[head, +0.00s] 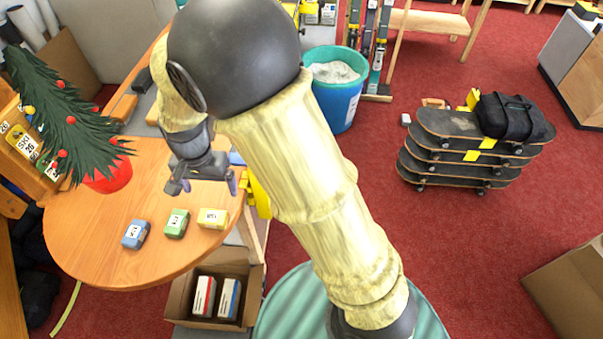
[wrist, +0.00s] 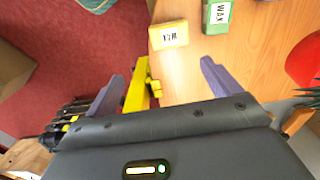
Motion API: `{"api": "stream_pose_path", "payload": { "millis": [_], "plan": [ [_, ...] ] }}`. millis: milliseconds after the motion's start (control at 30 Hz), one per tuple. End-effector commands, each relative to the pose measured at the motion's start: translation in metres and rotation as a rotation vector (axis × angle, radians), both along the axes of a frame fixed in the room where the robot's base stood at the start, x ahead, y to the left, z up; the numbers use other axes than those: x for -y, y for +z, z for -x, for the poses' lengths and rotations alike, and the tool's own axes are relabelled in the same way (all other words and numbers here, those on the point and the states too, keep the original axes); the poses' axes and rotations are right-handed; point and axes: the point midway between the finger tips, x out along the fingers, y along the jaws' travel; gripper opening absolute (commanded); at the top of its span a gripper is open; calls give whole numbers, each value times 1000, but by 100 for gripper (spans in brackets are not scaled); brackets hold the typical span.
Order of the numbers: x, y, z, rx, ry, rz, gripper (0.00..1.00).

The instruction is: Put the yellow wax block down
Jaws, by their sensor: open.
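The yellow wax block (head: 213,218) lies on the round wooden table (head: 95,240), near its right edge. It also shows in the wrist view (wrist: 169,36), apart from my fingers. A green wax block (head: 177,223) and a blue block (head: 135,234) lie in a row to its left. My gripper (head: 208,187) is above the table, behind the yellow block in the head view. Its fingers are spread and empty, and nothing lies between them in the wrist view (wrist: 158,85) except the table edge and a yellow item behind.
A small tree in a red pot (head: 108,178) stands on the table's left. A cardboard box (head: 180,297) with two packs is below the table. A blue bin (head: 338,95) and stacked skateboards (head: 450,125) stand on the red floor. The table front is clear.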

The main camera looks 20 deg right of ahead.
Motion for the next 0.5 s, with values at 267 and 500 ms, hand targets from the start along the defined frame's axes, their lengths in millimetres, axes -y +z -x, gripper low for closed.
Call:
{"api": "stream_pose_path", "payload": {
  "millis": [267,500],
  "plan": [
    [117,25,10,91,128,-21,89],
    [199,38,49,183,273,21,89]
  ]
}}
